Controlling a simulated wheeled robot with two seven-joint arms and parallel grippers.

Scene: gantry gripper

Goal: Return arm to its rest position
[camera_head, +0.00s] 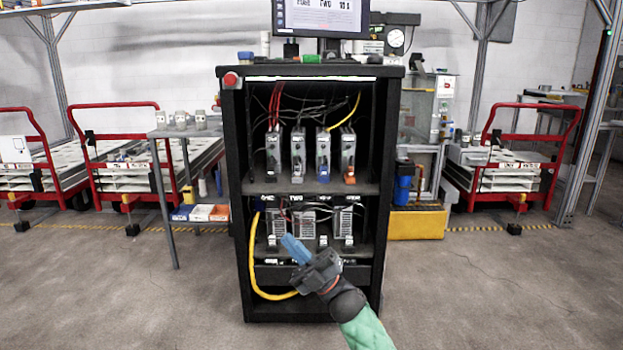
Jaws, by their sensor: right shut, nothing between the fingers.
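My right gripper (297,250) shows in the head view, low and right of centre, in front of the lower shelf of a black cabinet. Its arm, with a green sleeve, comes in from the bottom edge. Its blue fingers are shut with nothing between them and point up and to the left. It covers part of the lower shelf and the front panel below. I cannot tell how far it is from the cabinet. My left gripper is not in view.
The black cabinet (234,180) holds upright modules with red, black and yellow cables. A yellow cable (254,262) loops at its lower left. A monitor (320,17) stands on top. A grey table (160,185) is at left, red carts (110,107) behind. The floor in front is clear.

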